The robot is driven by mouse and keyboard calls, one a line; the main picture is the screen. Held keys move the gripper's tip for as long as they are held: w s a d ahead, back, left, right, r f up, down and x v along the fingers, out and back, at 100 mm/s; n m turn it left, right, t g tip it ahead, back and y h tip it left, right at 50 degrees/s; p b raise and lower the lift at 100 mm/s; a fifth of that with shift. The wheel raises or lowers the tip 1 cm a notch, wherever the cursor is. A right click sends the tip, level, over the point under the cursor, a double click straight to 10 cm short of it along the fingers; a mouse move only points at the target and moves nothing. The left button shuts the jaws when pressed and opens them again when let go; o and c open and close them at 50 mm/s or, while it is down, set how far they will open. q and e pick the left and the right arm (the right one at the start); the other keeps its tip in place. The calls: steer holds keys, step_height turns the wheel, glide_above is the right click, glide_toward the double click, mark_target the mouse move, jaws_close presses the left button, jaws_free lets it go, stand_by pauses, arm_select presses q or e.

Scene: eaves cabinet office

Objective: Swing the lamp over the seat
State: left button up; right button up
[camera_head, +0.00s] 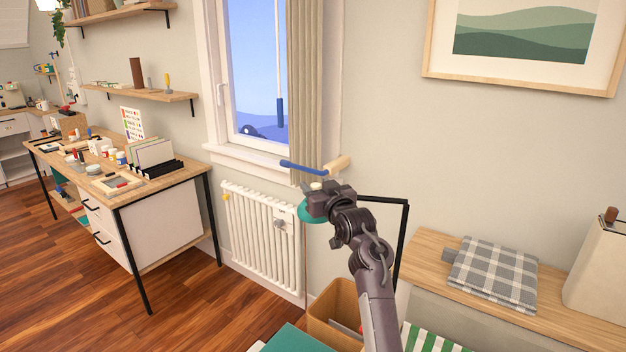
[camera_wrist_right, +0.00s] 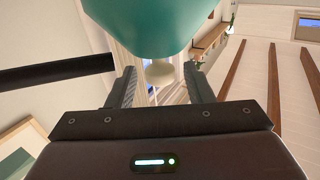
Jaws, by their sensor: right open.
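The lamp has a teal shade (camera_head: 304,212) and a black jointed arm (camera_head: 385,199) against the wall right of the window. My right gripper (camera_head: 318,187) is in front of the shade and hides much of it. In the right wrist view, the shade (camera_wrist_right: 150,28) fills the top and a cream knob (camera_wrist_right: 160,72) shows between the two open fingers (camera_wrist_right: 160,88). I cannot tell whether the fingers touch the knob. The black lamp arm (camera_wrist_right: 55,72) enters from the left there. A wooden bench top (camera_head: 430,246) lies right of my arm. My left gripper is out of view.
A grey plaid cloth (camera_head: 495,275) and a cream container (camera_head: 600,268) are on the bench. A cardboard box (camera_head: 330,311) and a teal surface (camera_head: 297,338) are low in front. A radiator (camera_head: 262,238) is under the window. A cluttered desk (camera_head: 127,190) stands left, with open floor before it.

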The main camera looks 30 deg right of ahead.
steer(key=shift+w+d+f, duration=0.1)
steer(key=shift+w+d, duration=0.05)
steer(key=shift+w, duration=0.6)
steer(key=shift+w+d+f, duration=0.1)
steer(key=shift+w, duration=0.6)
steer(key=shift+r, duration=0.1)
steer(key=shift+s, duration=0.1)
jaws_close()
